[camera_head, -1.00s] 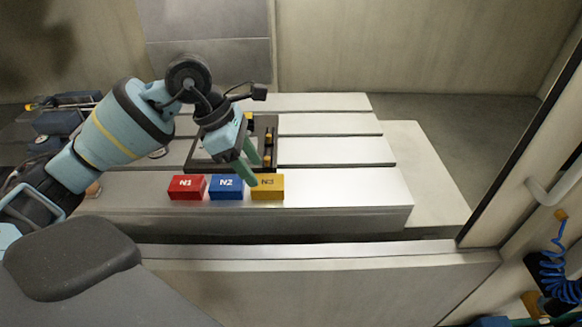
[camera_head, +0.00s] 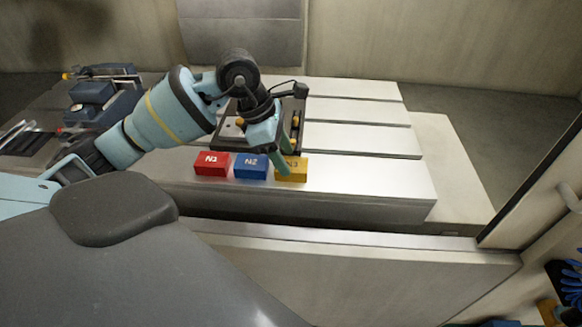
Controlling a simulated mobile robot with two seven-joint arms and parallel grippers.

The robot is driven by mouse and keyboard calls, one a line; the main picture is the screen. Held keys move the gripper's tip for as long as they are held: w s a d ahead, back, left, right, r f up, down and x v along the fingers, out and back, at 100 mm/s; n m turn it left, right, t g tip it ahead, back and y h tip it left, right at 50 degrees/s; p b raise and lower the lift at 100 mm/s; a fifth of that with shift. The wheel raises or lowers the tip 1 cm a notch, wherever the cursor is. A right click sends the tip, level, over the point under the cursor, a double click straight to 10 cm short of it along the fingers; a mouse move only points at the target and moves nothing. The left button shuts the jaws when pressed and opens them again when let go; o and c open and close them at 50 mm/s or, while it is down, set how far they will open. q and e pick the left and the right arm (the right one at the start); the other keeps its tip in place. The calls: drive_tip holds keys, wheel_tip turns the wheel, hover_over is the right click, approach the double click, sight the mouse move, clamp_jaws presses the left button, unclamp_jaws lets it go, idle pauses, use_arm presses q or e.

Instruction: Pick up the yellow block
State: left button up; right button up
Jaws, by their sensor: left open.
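The yellow block (camera_head: 296,173), marked N3, sits on the front strip of the slotted metal table, at the right end of a row of three blocks. My left gripper (camera_head: 287,161) is open, with its green fingers pointing down at the yellow block. One finger overlaps the block's left part in the picture and hides some of its top and label. I cannot tell whether the fingers touch the block. My right gripper is not in view.
The blue block N2 (camera_head: 251,167) stands close to the left of the yellow one, and the red block N1 (camera_head: 211,163) is beyond it. A dark tray (camera_head: 229,141) lies behind the row. The slotted table (camera_head: 370,180) is clear to the right.

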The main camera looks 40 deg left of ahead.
use_arm(q)
drive_tip(key=x, duration=0.2)
drive_tip(key=shift+w+d+f, duration=0.15)
drive_tip(key=shift+f, duration=0.15)
drive_tip(key=c, duration=0.8)
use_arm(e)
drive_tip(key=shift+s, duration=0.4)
use_arm(q)
drive_tip(key=shift+r, duration=0.1)
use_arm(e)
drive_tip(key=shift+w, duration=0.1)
